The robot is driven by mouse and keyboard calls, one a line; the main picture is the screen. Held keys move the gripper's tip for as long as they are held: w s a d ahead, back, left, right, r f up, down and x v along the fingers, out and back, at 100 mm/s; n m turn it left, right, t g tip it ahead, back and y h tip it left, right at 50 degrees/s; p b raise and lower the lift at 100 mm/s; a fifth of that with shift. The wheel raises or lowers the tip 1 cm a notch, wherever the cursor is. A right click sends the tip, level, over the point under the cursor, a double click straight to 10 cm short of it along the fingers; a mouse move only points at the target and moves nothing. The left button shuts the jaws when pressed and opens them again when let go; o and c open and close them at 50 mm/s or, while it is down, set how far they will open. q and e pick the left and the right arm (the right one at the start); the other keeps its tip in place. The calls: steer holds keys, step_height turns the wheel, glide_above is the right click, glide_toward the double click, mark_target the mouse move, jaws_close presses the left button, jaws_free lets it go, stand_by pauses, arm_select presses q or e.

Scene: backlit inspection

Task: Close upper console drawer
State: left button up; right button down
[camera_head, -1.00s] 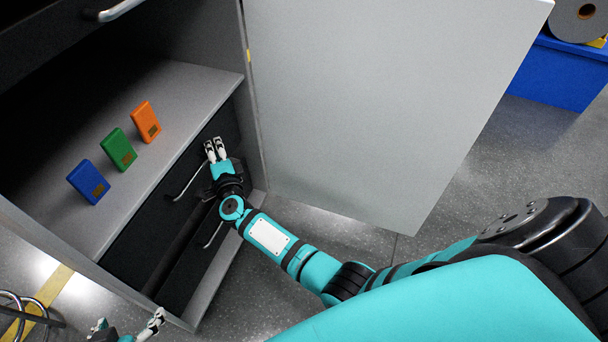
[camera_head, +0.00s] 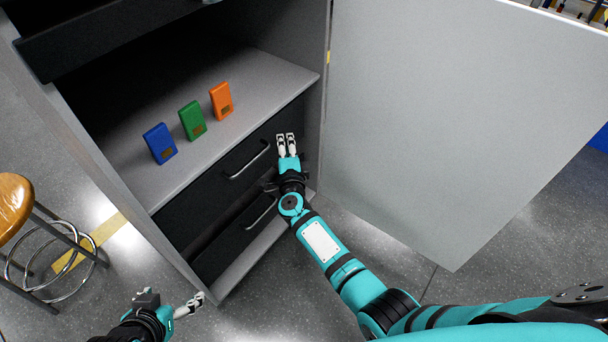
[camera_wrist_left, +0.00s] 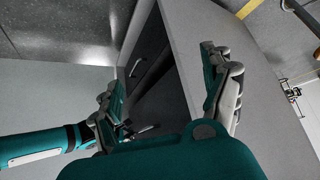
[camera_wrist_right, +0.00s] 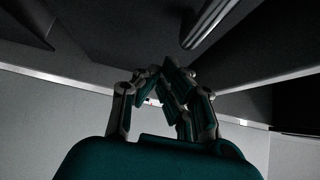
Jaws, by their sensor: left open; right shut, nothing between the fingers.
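Below the grey shelf (camera_head: 230,133) of a cabinet are two dark drawers. The upper drawer (camera_head: 215,190) has a silver bar handle (camera_head: 248,162). The lower drawer (camera_head: 222,252) has a similar handle (camera_head: 262,214). A dark gap shows between them; how far either stands out is hard to tell. My right gripper (camera_head: 287,138) is shut and empty at the right end of the upper drawer's front, right of its handle; contact is unclear. In the right wrist view its fingertips (camera_wrist_right: 165,85) meet below a bar handle (camera_wrist_right: 208,22). My left gripper (camera_head: 172,303) is open and empty by the cabinet's lower front corner.
Blue (camera_head: 160,143), green (camera_head: 192,120) and orange (camera_head: 221,101) boxes stand on the shelf. Another dark drawer front (camera_head: 110,35) juts out above. A large grey door (camera_head: 440,120) stands open at right. A stool (camera_head: 15,205) stands at left. The floor between is clear.

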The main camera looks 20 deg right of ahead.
arm_select(q)
steer(key=s+a+g+y+p, duration=0.1)
steer(key=s+g+p, duration=0.1)
steer(key=s, duration=0.5)
steer(key=shift+a+f+g+p, duration=0.3)
steer(key=shift+a+g, duration=0.1)
steer(key=shift+g, duration=0.5)
arm_select(e)
steer(key=s, duration=1)
steer(key=shift+s+a, duration=0.25)
steer(key=shift+s, duration=0.05)
